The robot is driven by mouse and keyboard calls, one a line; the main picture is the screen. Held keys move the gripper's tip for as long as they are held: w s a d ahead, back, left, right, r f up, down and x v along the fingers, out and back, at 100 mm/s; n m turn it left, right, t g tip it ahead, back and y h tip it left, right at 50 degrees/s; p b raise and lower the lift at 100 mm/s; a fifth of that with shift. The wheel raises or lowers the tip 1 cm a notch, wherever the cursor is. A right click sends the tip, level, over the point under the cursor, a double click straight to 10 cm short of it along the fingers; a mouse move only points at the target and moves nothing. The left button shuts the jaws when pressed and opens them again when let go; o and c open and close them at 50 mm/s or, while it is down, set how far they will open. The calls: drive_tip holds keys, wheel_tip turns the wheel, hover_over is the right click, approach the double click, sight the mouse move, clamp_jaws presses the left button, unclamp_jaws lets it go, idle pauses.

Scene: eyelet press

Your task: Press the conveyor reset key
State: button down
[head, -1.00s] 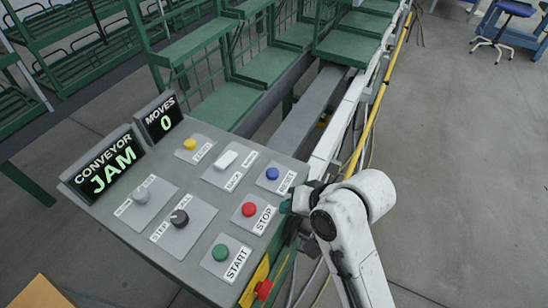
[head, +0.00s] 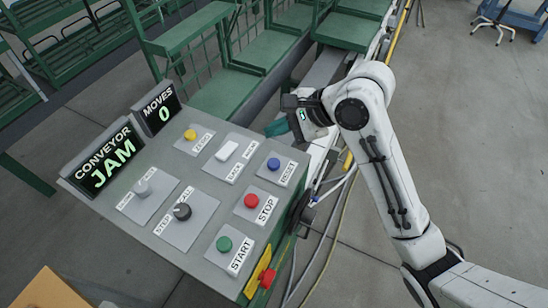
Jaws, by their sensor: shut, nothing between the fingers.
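The reset key is a blue round button (head: 273,164) on a grey plate labelled RESET, at the right of the grey control panel (head: 150,220) in the head view. My gripper (head: 275,128) is beyond the panel's far right edge, above and apart from the blue button in the picture. Its greenish fingers are small here and they are shut with nothing between them. The conveyor display (head: 104,161) reads CONVEYOR JAM, and the moves display (head: 157,108) reads MOVES 0.
Near the blue button are the red STOP button (head: 251,200), the green START button (head: 224,244), a white key (head: 228,150) and a yellow button (head: 190,135). A black knob (head: 182,211) and a grey knob (head: 142,188) sit left. A red emergency button (head: 267,278) protrudes at the front.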

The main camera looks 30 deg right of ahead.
drive_tip(key=shift+d+m, duration=0.2)
drive_tip(key=shift+m, duration=0.1)
drive_tip(key=shift+f, duration=0.1)
drive_tip(key=b, duration=0.9)
hover_over(278, 164)
wheel_tip(278, 164, down, 6)
drive_tip(key=shift+f, duration=1.3)
drive_tip(key=shift+f, duration=0.1)
idle(0.7)
drive_tip(key=shift+f, duration=0.3)
drive_tip(key=shift+f, duration=0.5)
idle(0.7)
drive_tip(key=shift+a+r, duration=0.1)
drive_tip(key=shift+r, duration=0.05)
drive_tip(key=shift+r+p, duration=0.8)
drive_tip(key=shift+p, duration=0.65)
